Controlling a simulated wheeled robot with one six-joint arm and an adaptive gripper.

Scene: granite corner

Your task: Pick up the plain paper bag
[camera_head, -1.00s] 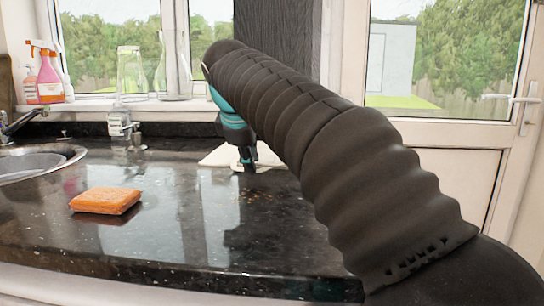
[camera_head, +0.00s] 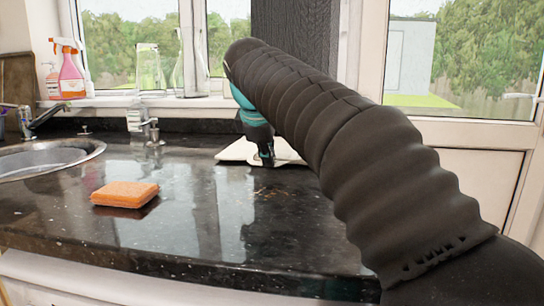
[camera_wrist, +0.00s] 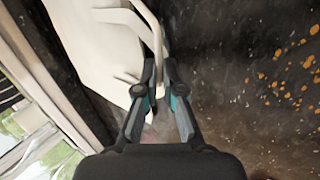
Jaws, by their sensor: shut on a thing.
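The plain paper bag (camera_head: 236,150) is off-white and lies flat at the back of the dark counter, partly hidden behind my gripper and arm. In the wrist view the bag (camera_wrist: 95,50) fills the upper left, with its looped handles near the fingers. My gripper (camera_head: 266,160) points down at the bag. In the wrist view the fingertips of my gripper (camera_wrist: 159,66) are close together at the bag's handle edge, shut on it. The exact pinch point is partly hidden by the fingers.
An orange sponge (camera_head: 125,194) lies on the counter at the left front. A sink (camera_head: 45,158) with a tap (camera_head: 38,122) is at the far left. Spray bottles (camera_head: 69,72) and glass vessels (camera_head: 192,65) stand on the windowsill. The middle of the counter is clear, with some orange crumbs.

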